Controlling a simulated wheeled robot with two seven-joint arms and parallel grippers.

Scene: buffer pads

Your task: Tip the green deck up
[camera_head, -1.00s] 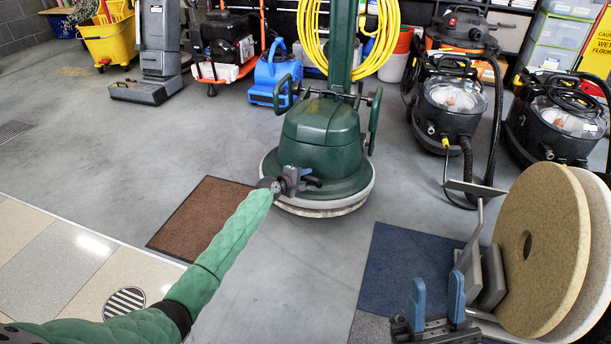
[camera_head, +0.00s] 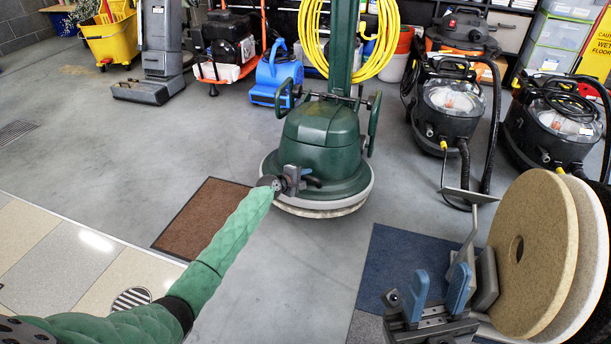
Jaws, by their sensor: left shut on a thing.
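The green deck (camera_head: 318,140) is the dark green body of a floor machine with a pale grey skirt (camera_head: 330,205) around its base. It stands upright and looks level on the grey floor. A green upright handle column (camera_head: 342,45) rises from it. My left arm reaches in from the lower left, and my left gripper (camera_head: 303,180) is shut on a dark handle at the deck's front left. The handle is mostly hidden by the jaws. My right gripper (camera_head: 437,295) is at the lower right, its two blue fingers apart and empty, well away from the deck.
A rack with round tan pads (camera_head: 530,255) stands right beside my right gripper. A brown mat (camera_head: 203,215) and a blue mat (camera_head: 410,265) lie on the floor. Vacuums (camera_head: 455,105) stand at the right, and a blue blower (camera_head: 277,75) behind. Floor between the mats is clear.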

